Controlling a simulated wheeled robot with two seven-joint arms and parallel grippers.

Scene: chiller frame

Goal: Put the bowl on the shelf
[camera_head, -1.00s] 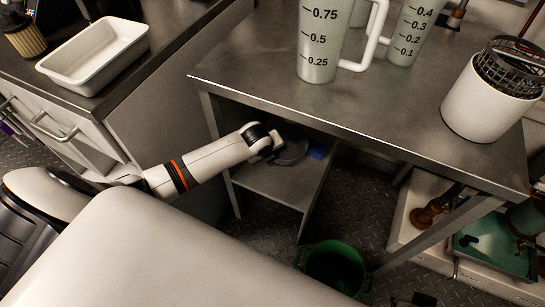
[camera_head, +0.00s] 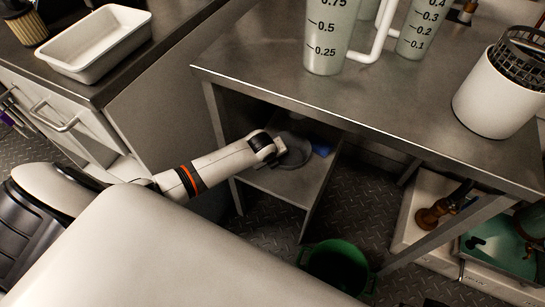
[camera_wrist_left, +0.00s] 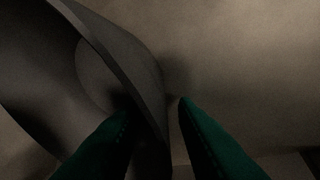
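The dark grey bowl (camera_head: 296,151) is on the lower shelf (camera_head: 270,184) under the steel table, partly hidden behind my left wrist. My left gripper (camera_head: 280,148) reaches in under the tabletop at the bowl's near left side; its fingers are hard to see there. In the left wrist view the bowl (camera_wrist_left: 125,62) fills the left side, and its rim runs between the two green fingers (camera_wrist_left: 155,106). One finger is over the inner side, the other outside. A gap shows between the outer finger and the bowl wall. My right gripper is not seen.
The steel tabletop (camera_head: 270,70) overhangs my left arm and carries measuring jugs (camera_head: 328,38) and a white pot (camera_head: 494,105). A blue object (camera_head: 321,150) lies beside the bowl. A green bucket (camera_head: 337,265) stands on the floor. A white tray (camera_head: 97,45) sits on the left counter.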

